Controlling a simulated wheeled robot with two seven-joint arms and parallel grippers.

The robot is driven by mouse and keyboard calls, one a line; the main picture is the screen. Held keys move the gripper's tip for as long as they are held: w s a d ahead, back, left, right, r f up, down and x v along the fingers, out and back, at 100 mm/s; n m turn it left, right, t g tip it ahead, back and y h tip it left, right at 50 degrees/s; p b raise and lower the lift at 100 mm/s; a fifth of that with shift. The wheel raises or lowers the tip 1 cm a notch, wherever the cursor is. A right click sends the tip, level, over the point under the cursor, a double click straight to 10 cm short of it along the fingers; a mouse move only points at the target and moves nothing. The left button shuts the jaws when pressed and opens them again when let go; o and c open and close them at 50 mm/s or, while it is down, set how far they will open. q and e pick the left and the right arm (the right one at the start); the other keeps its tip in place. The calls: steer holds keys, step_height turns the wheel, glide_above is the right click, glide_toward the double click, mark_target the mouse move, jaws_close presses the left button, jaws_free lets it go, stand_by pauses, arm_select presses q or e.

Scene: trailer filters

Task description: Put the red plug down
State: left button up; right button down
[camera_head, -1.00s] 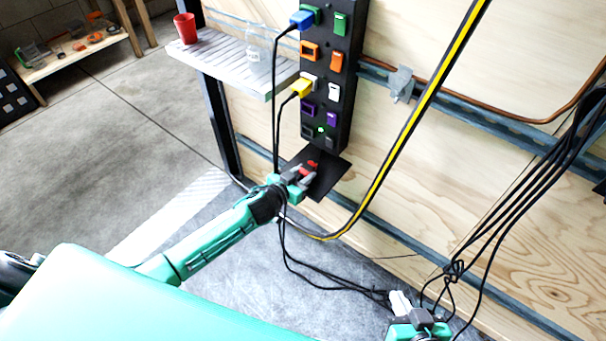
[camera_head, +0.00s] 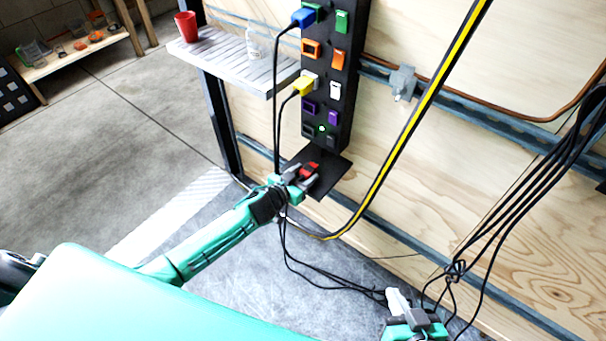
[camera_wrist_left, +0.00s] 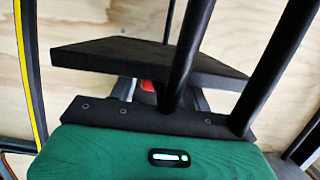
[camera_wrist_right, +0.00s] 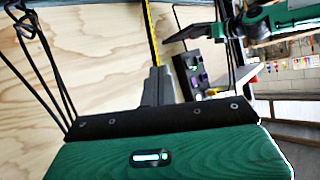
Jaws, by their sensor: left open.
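The red plug (camera_head: 311,169) is at the small black shelf (camera_head: 330,184) below the black socket strip. My left gripper (camera_head: 302,174) is open, with its grey fingers around or beside the plug; I cannot tell whether they touch it. In the left wrist view a bit of the red plug (camera_wrist_left: 147,86) shows between the two spread fingers, mostly hidden by a dark slab. My right gripper (camera_head: 400,302) is low at the right, away from the plug. Its fingers look closed together and empty, also in the right wrist view (camera_wrist_right: 156,88).
The socket strip (camera_head: 328,75) holds a blue plug (camera_head: 302,18) and a yellow plug (camera_head: 302,86) with hanging black cords. A slatted shelf (camera_head: 238,62) bears a red cup (camera_head: 186,27) and a clear bottle (camera_head: 256,42). A yellow-black cable (camera_head: 405,135) crosses right of my left gripper.

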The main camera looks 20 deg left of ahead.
arm_select(q)
steer(key=shift+s+d+f, duration=0.1)
steer(key=shift+s+d, duration=0.1)
steer(key=shift+r, duration=0.25)
steer(key=shift+r+p, duration=0.35)
steer(key=shift+p, duration=0.05)
steer(key=p+v, duration=0.2)
steer(key=v, duration=1)
steer(key=s+d+r+g, duration=0.1)
steer(key=s+d+g, duration=0.1)
steer(key=s, duration=0.5)
steer(key=s+d+r+g+y, duration=0.1)
steer(key=s+d+r+g, duration=0.1)
steer(key=s, duration=0.5)
steer(key=s+d+r+n+g+y, duration=0.1)
steer(key=s+d, duration=0.3)
steer(key=s, duration=0.4)
steer(key=shift+r+g, duration=0.45)
steer(key=shift+g, duration=0.15)
arm_select(e)
steer(key=d+g, duration=0.1)
steer(key=s+d+g+h, duration=0.1)
steer(key=d, duration=0.1)
steer(key=d+g+h, duration=0.1)
steer(key=d, duration=0.1)
steer(key=shift+s+f+g, duration=0.15)
steer(key=shift+s+g, duration=0.1)
steer(key=shift+g, duration=0.05)
